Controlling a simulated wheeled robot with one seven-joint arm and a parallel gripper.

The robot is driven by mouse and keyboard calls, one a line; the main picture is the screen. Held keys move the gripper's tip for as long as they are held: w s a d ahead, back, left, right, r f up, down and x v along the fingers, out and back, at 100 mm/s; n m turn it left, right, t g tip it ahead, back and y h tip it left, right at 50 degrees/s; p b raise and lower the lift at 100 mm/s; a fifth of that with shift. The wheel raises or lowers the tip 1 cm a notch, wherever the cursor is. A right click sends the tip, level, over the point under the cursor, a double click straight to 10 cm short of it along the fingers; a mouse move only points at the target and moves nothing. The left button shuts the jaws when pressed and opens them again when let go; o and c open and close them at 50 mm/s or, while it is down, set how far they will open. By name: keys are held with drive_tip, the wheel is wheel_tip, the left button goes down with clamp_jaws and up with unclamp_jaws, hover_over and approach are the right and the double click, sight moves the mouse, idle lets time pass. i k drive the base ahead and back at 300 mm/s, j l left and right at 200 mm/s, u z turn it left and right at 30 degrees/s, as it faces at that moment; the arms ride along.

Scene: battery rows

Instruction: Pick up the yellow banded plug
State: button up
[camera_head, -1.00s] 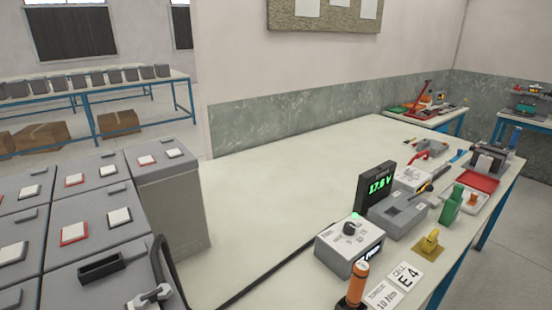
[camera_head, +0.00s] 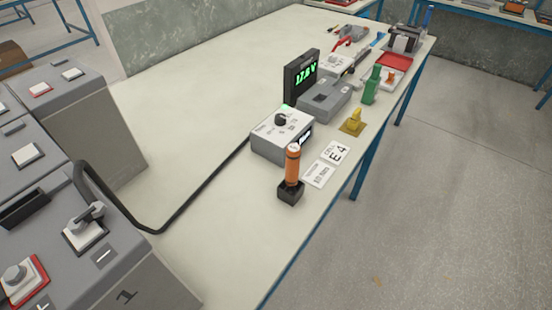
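A small yellow plug (camera_head: 354,118) stands upright on a flat yellow-brown square base on the pale bench, near its right edge. It is too small for me to make out a band on it. A green upright piece (camera_head: 371,86) stands behind it, and a small orange piece (camera_head: 391,76) sits beyond that near a red and white tray. My gripper is not in view.
An orange-handled tool (camera_head: 292,165) stands in a dark holder (camera_head: 290,193). Near it are a grey control box (camera_head: 282,137), a lit display (camera_head: 302,75), a grey case (camera_head: 324,101) and white cards (camera_head: 335,152). The bench middle is clear.

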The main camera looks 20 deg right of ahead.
sight(354, 123)
drive_tip(key=i+l+z, duration=0.1)
drive_tip(key=i+z, duration=0.65)
drive_tip(key=i+j+z, duration=0.1)
drive_tip(key=z, duration=0.3)
drive_tip(key=i, duration=0.1)
